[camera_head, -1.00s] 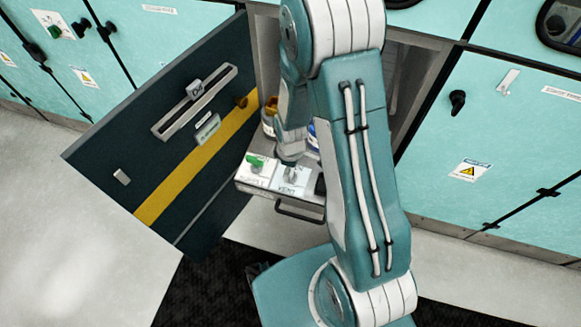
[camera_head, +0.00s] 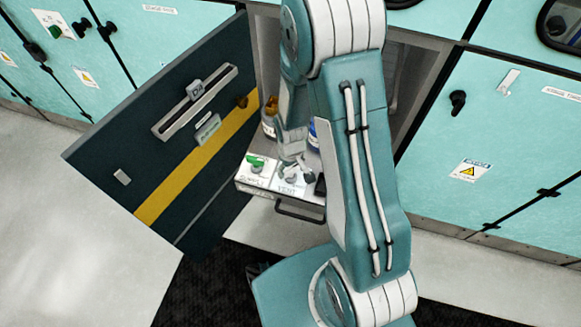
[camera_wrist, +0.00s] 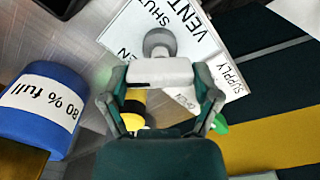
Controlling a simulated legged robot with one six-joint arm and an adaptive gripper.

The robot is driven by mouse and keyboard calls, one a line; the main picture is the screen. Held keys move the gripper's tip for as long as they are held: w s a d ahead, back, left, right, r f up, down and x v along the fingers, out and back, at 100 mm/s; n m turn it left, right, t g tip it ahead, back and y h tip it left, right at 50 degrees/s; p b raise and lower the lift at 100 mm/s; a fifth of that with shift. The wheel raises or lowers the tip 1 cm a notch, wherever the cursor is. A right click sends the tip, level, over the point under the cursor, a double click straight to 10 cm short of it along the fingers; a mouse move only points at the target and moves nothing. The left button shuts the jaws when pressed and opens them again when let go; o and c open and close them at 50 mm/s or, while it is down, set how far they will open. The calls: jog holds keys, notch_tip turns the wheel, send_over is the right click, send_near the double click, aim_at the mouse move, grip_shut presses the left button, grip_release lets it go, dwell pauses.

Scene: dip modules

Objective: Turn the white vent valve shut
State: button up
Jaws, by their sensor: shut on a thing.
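The white vent valve (camera_wrist: 160,71) shows in the wrist view, with a round grey hub (camera_wrist: 160,42) on the plate marked VENT, SHUT and OPEN. My gripper (camera_wrist: 161,84) has one finger at each side of the white handle and is shut on it. Handle and hub line up toward my gripper; the exact angle against the marks cannot be told. In the head view my gripper (camera_head: 296,172) is low over the VENT plate (camera_head: 288,187), and my arm and fingers hide much of the valve.
A green supply valve (camera_head: 256,163) is just left of the vent plate; part of it shows in the wrist view (camera_wrist: 220,124). A blue container (camera_wrist: 45,105) labelled 80 % full stands close by. The open dark cabinet door (camera_head: 130,150) stands left of the drawer with its handle (camera_head: 298,212).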

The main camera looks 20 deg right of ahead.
aim_at(290, 168)
jog(key=m, duration=0.5)
jog(key=shift+m, duration=0.3)
jog(key=shift+s+m, duration=0.1)
jog(key=shift+m, duration=2.1)
jog(key=o, duration=1)
jog(key=shift+c, duration=0.2)
jog(key=shift+r, duration=0.1)
notch_tip(290, 168, up, 12)
jog(key=shift+a+f, duration=0.1)
jog(key=shift+f, duration=0.1)
